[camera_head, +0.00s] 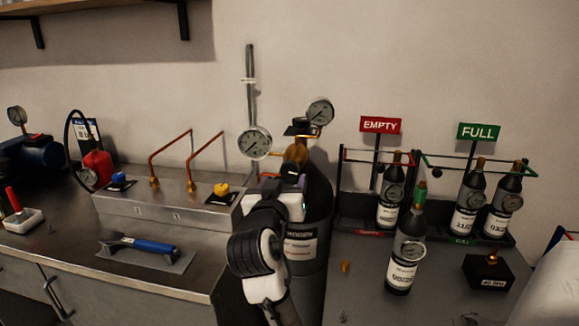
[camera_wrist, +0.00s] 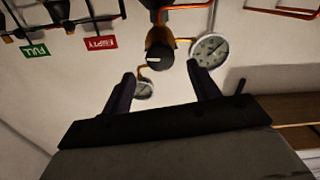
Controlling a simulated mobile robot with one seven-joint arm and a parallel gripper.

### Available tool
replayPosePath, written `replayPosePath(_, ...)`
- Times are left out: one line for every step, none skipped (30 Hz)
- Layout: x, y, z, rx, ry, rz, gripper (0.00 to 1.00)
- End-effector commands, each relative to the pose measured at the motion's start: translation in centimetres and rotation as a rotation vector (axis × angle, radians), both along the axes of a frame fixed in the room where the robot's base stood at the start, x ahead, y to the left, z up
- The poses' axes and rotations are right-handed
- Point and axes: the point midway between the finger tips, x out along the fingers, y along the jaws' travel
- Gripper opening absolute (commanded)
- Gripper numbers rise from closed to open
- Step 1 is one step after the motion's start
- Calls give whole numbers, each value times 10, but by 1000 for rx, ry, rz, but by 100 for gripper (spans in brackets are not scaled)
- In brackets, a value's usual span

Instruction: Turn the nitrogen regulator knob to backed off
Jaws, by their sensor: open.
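The nitrogen cylinder (camera_head: 303,262) stands upright in the middle, its label partly hidden by my arm. Its brass regulator (camera_head: 296,152) carries two round gauges, one at left (camera_head: 255,143) and one higher at right (camera_head: 320,111). The black regulator knob (camera_wrist: 156,56) with a white mark shows in the wrist view, in front of my fingers and roughly between their tips. I cannot make out the knob in the head view, where my arm blocks part of the regulator. My gripper (camera_head: 288,183), also in the wrist view (camera_wrist: 161,71), is open and empty. Contact with the knob is not visible.
Left of the cylinder, a metal bench box (camera_head: 165,208) bears a blue knob (camera_head: 118,179), a yellow knob (camera_head: 221,189) and copper pipes. At right, small bottles stand in racks under EMPTY (camera_head: 380,125) and FULL (camera_head: 478,131) signs; one bottle (camera_head: 404,262) stands in front.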

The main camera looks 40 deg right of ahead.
Motion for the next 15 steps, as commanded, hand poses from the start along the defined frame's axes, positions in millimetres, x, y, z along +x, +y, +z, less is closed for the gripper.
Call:
replayPosePath(7, -9, 3, -1, 4, -2, 60)
replayPosePath(11, -14, 2, -1, 4, -2, 60)
replayPosePath(17, -20, 2, -1, 3, -1, 60)
replayPosePath(20, -25, 3, -1, 3, -1, 60)
replayPosePath(24, -29, 3, -2, 3, -2, 60)
replayPosePath(28, -34, 2, -1, 3, -1, 60)
replayPosePath(31, -38, 2, -1, 3, -1, 60)
replayPosePath(35, -41, 2, -2, 2, 0, 60)
replayPosePath(38, -44, 2, -2, 2, 0, 60)
replayPosePath(40, -47, 2, -1, 2, 0, 60)
replayPosePath(42, -49, 2, -2, 1, 0, 60)
replayPosePath(44, -51, 2, -2, 1, 0, 60)
replayPosePath(45, -53, 1, -2, 1, 0, 60)
replayPosePath(46, -54, 1, -1, 2, 0, 60)
replayPosePath(47, -55, 1, -1, 2, 1, 60)
